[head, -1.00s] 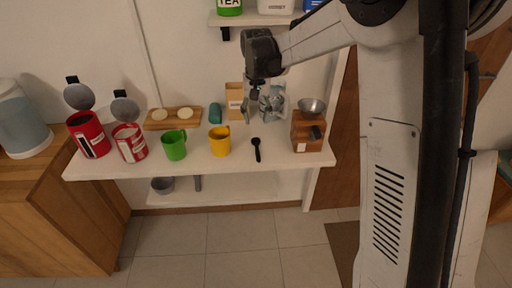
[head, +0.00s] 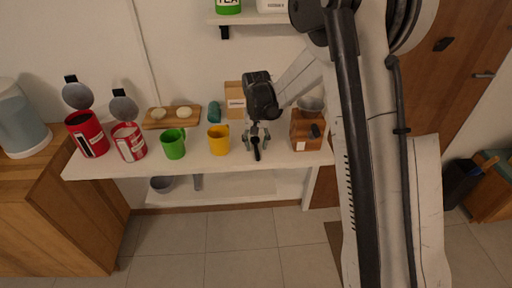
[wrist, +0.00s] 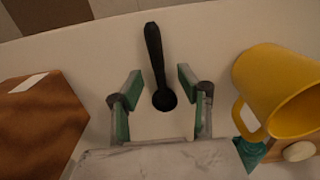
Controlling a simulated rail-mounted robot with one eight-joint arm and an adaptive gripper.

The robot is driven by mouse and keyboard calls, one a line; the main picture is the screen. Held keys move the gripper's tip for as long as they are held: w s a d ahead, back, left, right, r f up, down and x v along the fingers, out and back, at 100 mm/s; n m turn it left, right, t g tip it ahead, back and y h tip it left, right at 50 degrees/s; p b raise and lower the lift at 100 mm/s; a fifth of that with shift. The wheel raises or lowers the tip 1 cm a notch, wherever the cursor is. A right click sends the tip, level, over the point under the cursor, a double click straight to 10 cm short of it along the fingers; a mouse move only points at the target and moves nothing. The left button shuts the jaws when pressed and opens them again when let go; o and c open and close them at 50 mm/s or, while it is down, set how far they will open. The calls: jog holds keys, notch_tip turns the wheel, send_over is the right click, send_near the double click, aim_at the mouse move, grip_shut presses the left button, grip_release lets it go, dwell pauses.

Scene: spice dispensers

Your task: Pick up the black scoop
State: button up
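The black scoop (wrist: 155,62) lies flat on the white counter, its round bowl nearer to me and its handle pointing away in the wrist view. In the head view only part of the scoop (head: 257,154) shows below my gripper. My gripper (wrist: 156,82) is open, with one green-padded finger on each side of the scoop and a gap to both. It also shows in the head view (head: 257,140), pointing down over the scoop. I cannot tell exactly how high the fingertips are above the counter.
A yellow mug (head: 218,139) stands close to the left of the scoop, and a green mug (head: 173,144) farther left. A wooden grinder (head: 306,131) stands to the right. Two red canisters (head: 128,141) with open lids stand at the left. The counter's front edge (head: 200,171) is near.

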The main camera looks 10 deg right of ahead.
aim_at(255, 148)
jog(key=shift+f, duration=0.35)
jog(key=shift+c, duration=0.2)
grip_shut()
jog(key=shift+r, duration=0.45)
jog(key=r, duration=0.3)
jog(key=shift+s+a+r, duration=0.15)
jog(key=shift+a+r, duration=0.15)
jog(key=shift+r, duration=0.1)
jog(key=s+a+r, duration=0.6)
jog(key=a, duration=0.3)
jog(key=shift+r, duration=0.2)
